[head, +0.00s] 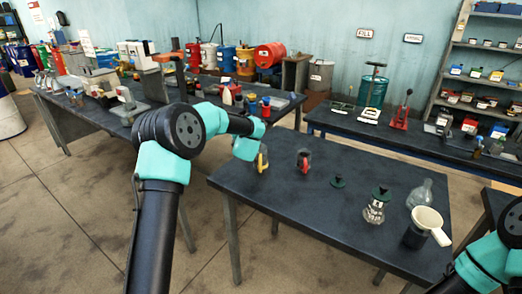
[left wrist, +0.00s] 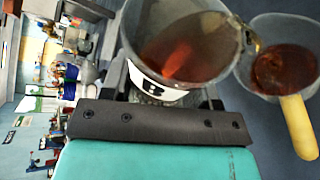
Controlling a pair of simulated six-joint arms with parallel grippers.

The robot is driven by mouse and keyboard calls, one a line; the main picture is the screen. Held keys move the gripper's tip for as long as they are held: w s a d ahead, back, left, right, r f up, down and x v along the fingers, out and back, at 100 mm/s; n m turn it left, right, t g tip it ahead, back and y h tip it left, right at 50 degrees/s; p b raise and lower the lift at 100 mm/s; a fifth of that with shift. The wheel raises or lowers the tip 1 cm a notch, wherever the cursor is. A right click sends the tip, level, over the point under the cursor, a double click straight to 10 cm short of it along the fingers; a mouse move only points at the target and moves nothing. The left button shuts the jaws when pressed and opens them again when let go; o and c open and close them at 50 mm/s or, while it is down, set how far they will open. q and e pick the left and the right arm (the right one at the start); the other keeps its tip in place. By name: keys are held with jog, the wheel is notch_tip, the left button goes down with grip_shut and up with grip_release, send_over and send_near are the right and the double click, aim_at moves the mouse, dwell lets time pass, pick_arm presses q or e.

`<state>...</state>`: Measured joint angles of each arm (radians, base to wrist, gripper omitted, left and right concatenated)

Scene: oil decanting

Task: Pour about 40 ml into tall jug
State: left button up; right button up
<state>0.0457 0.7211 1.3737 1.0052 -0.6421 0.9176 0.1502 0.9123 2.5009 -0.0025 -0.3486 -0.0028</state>
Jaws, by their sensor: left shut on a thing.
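My left gripper (head: 248,150) is at the far left end of the near table. In the left wrist view its jaws are shut on a clear vessel (left wrist: 139,62) with a white label bearing a black mark. Reddish-brown liquid shows inside it. The head view hides most of this vessel behind the gripper. Beside it, a clear jug with a yellow handle (left wrist: 297,125) holds dark red liquid; the held vessel's lip is close to its rim, and I cannot tell if they touch. I cannot tell which vessel is the tall jug. My right gripper is out of view.
The table's front middle is bare.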

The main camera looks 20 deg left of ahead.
pick_arm(q)
jog(key=shift+r+m+y, duration=0.3)
jog(key=shift+r, duration=0.05)
dwell(0.7)
jog(key=shift+a, duration=0.15)
dwell(0.3)
jog(key=shift+f+n, duration=0.35)
jog(key=shift+n, duration=0.05)
jog(key=shift+n+h, duration=0.5)
jog(key=shift+h, duration=0.1)
jog(key=shift+r+n+h, duration=0.3)
jog(key=shift+n+h, duration=0.1)
jog(key=shift+n, duration=0.2)
jog(key=shift+d+n+h, duration=0.2)
jog(key=shift+n+h, duration=0.1)
jog(key=shift+a+f, duration=0.1)
